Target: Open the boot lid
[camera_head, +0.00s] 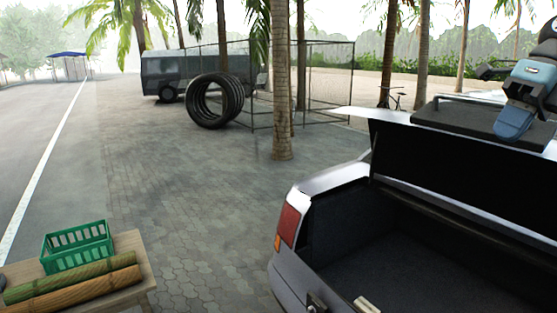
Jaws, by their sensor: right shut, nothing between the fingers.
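The car's boot lid (425,165) stands raised, its dark inner side facing me and its pale rear edge at the top left. Below it, the boot (385,255) is open, with a dark lined floor. My left gripper is out of view.
Paving between table and car is clear. A palm trunk (280,90), stacked tyres (215,100) and a van (180,72) stand farther back.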

